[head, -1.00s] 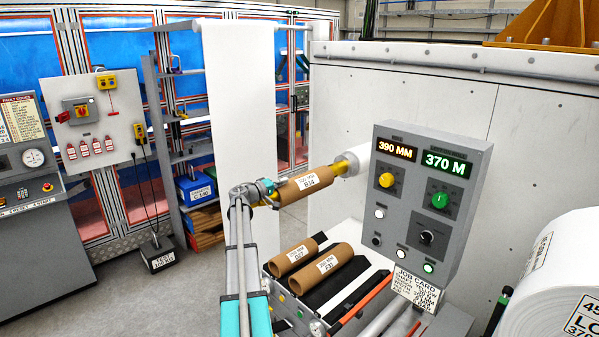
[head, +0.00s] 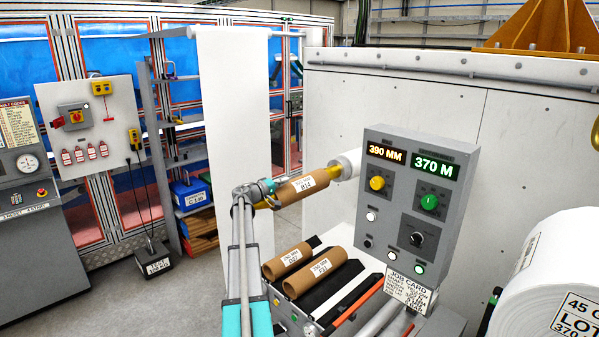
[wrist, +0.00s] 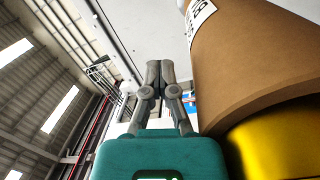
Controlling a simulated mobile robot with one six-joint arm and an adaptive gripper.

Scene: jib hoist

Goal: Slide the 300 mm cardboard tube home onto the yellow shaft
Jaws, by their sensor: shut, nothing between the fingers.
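A brown cardboard tube (head: 302,187) with a white label reading B14 is on the yellow shaft (head: 334,173). Yellow shows at both ends of the tube in the head view, with a white roll (head: 347,163) behind the far end. In the wrist view the tube (wrist: 245,60) fills the right side and the yellow shaft (wrist: 270,145) comes out of its near end. My gripper (wrist: 160,68) is shut and empty, beside the tube. In the head view my gripper (head: 270,196) is at the tube's near end; whether it touches is unclear.
Two labelled tubes, one (head: 287,259) and another (head: 316,272), lie on a rack below. A grey control box (head: 417,205) showing 390 MM and 370 M stands to the right. A large white roll (head: 550,270) is at far right. Open floor lies to the left.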

